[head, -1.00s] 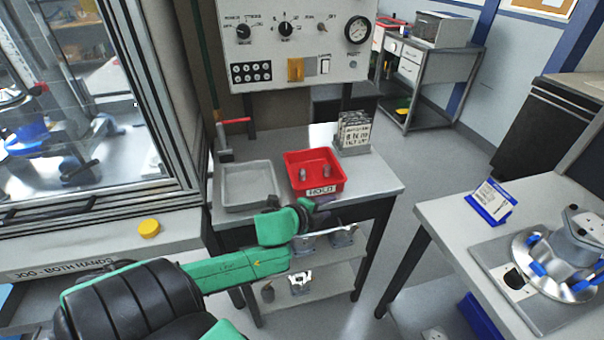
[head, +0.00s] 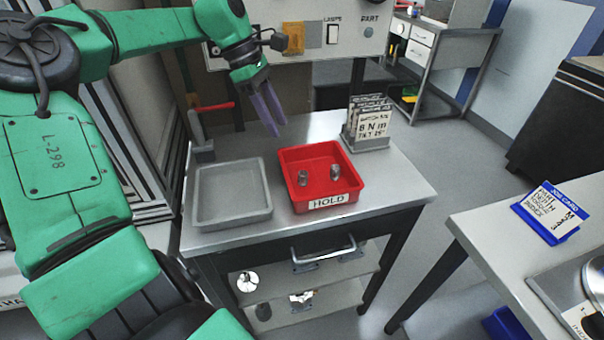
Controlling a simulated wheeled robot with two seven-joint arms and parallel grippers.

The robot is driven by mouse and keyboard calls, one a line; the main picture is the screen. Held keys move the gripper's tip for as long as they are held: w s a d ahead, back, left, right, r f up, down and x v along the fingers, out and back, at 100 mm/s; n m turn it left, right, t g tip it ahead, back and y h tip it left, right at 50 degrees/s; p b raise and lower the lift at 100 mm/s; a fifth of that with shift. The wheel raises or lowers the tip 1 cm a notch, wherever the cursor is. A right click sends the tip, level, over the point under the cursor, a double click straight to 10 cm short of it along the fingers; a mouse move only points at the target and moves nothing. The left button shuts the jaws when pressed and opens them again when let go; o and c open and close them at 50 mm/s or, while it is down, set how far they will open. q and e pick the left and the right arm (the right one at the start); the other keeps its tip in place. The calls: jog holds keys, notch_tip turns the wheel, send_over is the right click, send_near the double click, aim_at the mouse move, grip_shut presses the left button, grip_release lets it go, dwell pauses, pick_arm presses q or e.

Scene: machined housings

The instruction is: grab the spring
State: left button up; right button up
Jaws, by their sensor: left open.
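Two small grey metal cylindrical pieces stand in the red HOLD tray (head: 318,202): a left piece (head: 303,178) and a right piece (head: 335,172). They may be springs, but they are too small to tell for sure. My left gripper (head: 271,117) has purple-grey fingers that point down, parted and empty. It hangs above the back left of the red tray, apart from it and from both pieces. My right gripper is not in view.
An empty grey tray (head: 232,215) lies left of the red one. A red-handled tool (head: 203,135) stands behind it. A card holder (head: 366,128) stands at the back right. A control panel hangs behind my gripper. A blue job card (head: 551,212) is on the right bench.

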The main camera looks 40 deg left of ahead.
pick_arm(q)
jog(key=p, duration=0.1)
send_near(307, 184)
jog(key=r, duration=0.2)
notch_tip(307, 184, down, 3)
jog(key=shift+w+f, duration=0.1)
jog(key=p+x, duration=0.1)
jog(key=x, duration=0.3)
jog(key=shift+p, duration=0.35)
jog(key=shift+w+d+f, duration=0.2)
jog(key=shift+f, duration=0.25)
grip_shut()
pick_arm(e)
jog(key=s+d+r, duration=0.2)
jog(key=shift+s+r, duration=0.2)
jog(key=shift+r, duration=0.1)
